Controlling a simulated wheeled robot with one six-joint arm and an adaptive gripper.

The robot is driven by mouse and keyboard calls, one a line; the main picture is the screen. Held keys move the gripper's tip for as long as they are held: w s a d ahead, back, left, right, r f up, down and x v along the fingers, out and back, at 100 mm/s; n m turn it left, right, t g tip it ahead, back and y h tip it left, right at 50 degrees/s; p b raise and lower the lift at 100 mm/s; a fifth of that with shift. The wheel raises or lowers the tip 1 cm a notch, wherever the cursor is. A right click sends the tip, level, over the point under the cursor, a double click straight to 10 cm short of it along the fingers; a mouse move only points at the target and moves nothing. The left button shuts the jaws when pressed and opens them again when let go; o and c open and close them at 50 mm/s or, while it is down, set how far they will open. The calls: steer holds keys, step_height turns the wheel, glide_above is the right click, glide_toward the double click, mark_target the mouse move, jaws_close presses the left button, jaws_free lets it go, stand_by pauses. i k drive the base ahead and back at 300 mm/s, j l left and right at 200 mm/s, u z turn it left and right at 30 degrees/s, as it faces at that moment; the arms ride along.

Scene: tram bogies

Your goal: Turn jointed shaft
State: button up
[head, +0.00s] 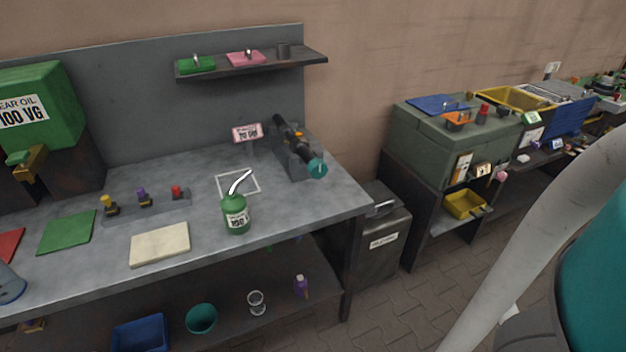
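The jointed shaft (292,139) is a dark, slanted bar in a grey stand (285,158) at the right end of the workbench (190,195). It has a teal round end (317,168) toward the front and a small orange part along its middle. A small pink and white sign (247,132) stands just left of it. Nothing of mine touches the shaft. My grey and teal arm parts fill the right side of the head view, but my gripper is out of view.
A green oil bottle (236,215) with a curved spout stands left of the shaft, near the front edge. A cream pad (160,245) and a rack of coloured-top pieces (147,206) lie farther left. A shelf (255,66) hangs above. A grey bin (382,240) stands on the floor.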

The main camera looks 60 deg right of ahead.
mark_target(316, 167)
steer(key=i+z, duration=0.1)
steer(key=z, duration=1.3)
steer(key=i+j+z, duration=0.1)
steer(key=i+z, duration=0.15)
steer(key=i, duration=0.1)
